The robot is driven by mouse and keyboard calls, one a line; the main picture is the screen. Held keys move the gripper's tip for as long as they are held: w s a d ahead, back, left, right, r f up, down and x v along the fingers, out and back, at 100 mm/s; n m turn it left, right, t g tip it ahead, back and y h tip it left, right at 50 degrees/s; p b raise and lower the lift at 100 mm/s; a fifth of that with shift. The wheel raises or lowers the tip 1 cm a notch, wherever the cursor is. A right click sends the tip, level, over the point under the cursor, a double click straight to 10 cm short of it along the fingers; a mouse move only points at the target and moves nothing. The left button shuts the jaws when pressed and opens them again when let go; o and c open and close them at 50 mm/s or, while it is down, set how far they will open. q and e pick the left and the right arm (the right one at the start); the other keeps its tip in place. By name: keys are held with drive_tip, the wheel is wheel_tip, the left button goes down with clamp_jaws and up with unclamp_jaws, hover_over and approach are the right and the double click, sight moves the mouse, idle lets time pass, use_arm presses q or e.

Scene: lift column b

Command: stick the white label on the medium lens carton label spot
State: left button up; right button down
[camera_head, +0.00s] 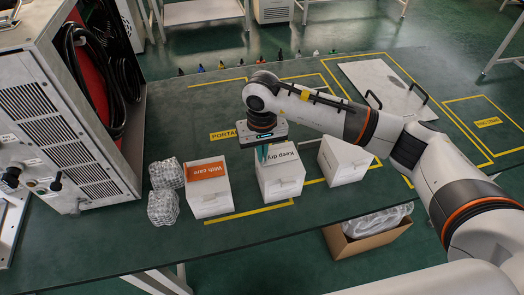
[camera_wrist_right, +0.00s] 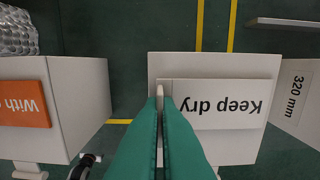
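Three white cartons stand in a row on the green table. The left carton (camera_head: 211,199) bears an orange "With care" label (camera_head: 208,171), the middle carton (camera_head: 283,186) is under my right gripper, and the right carton (camera_head: 345,163) shows "320 mm" in the wrist view (camera_wrist_right: 296,98). The white "Keep dry" label (camera_wrist_right: 222,104) lies over the top of the middle carton, inside its outline. My right gripper (camera_wrist_right: 163,100) has its teal fingers nearly together on the label's left edge. I cannot tell whether the label touches the carton. My left gripper is out of view.
Two bubble-wrap bundles (camera_head: 164,207) stand left of the cartons. A large grey cabinet (camera_head: 50,120) fills the left side. A white board with black handles (camera_head: 385,88) lies at the back right. Several small bottles (camera_head: 220,65) line the far edge. An open cardboard box (camera_head: 370,239) sits below the table's front.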

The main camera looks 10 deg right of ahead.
drive_tip(key=shift+f, duration=0.1)
drive_tip(key=c, duration=1.6)
unclamp_jaws()
wheel_tip(320, 180, up, 12)
drive_tip(key=b, duration=0.2)
drive_tip(key=shift+a+b, duration=0.1)
drive_tip(key=shift+b, duration=0.2)
drive_tip(key=shift+s, duration=0.1)
